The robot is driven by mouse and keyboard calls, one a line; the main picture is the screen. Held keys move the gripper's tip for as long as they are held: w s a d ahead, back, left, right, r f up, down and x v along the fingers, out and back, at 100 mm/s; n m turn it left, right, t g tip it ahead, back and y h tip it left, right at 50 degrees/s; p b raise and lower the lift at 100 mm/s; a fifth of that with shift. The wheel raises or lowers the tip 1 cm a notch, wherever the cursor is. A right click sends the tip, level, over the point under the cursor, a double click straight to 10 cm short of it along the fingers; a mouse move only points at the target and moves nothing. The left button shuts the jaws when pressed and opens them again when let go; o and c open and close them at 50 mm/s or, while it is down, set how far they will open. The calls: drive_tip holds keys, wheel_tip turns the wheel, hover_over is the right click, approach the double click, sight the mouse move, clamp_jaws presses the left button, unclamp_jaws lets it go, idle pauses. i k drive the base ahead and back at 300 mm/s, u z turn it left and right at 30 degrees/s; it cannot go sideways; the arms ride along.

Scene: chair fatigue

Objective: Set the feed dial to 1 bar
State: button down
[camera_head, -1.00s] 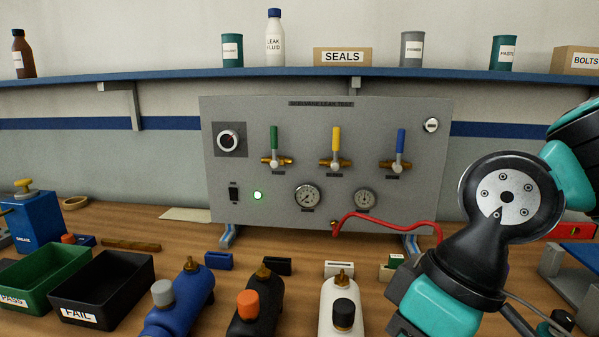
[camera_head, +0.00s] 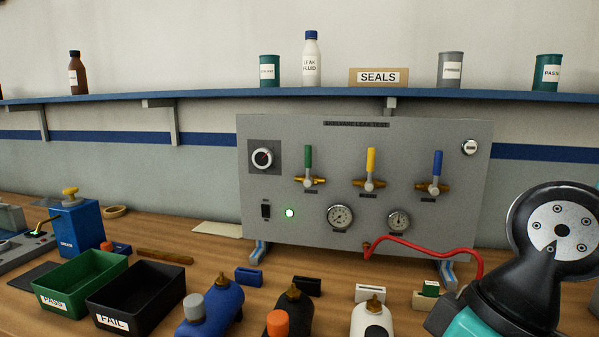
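The feed dial appears to be the round black knob with a pale rim (camera_head: 262,158) on a dark square plate at the upper left of the grey leak-test panel (camera_head: 330,155). Its scale marks are too small to read. My arm shows at the lower right, well to the right of the dial. My gripper is out of view.
Green (camera_head: 308,157), yellow (camera_head: 370,161) and blue (camera_head: 437,165) valve levers stand upright. A red hose (camera_head: 430,247) loops from the panel. Several cylinders, a green PASS bin (camera_head: 60,298) and a black FAIL bin (camera_head: 150,312) stand in front. A blue shelf (camera_head: 210,97) runs above.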

sight(262, 158)
drive_tip(key=z, duration=2.5)
drive_tip(key=k, duration=1.3)
drive_tip(key=u, duration=1.55)
drive_tip(key=i, duration=1)
drive_tip(key=z, duration=0.05)
